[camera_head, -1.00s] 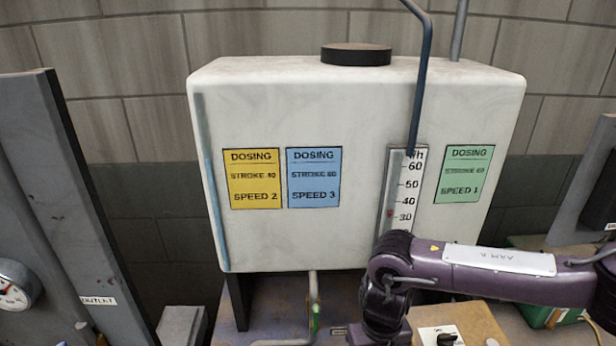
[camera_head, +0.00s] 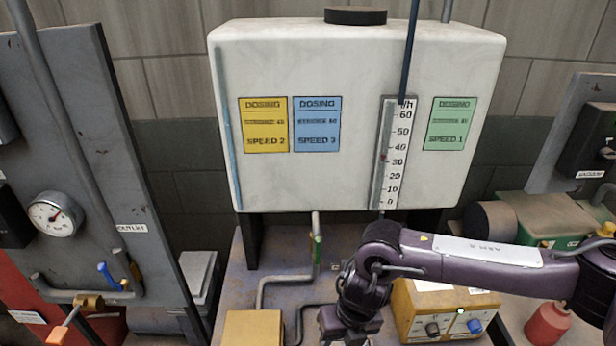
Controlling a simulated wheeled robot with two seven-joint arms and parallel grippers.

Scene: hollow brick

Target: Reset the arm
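My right arm (camera_head: 480,258), purple with a white label, comes in from the right, in front of the white tank and the dosing unit. It bends down at its left end. My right gripper (camera_head: 345,328) is at the bottom edge of the view, pointing down. Its fingertips are cut off or too dark to make out, so whether it is open or holds anything does not show. My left gripper and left arm are not in view.
The white tank (camera_head: 290,185) bears yellow, blue and green dosing cards and a flow scale (camera_head: 390,160). A yellow control box (camera_head: 440,312) with knobs stands under my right arm. A grey panel (camera_head: 80,130) with a gauge (camera_head: 55,214) is at left. A red bottle (camera_head: 547,325) stands at lower right.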

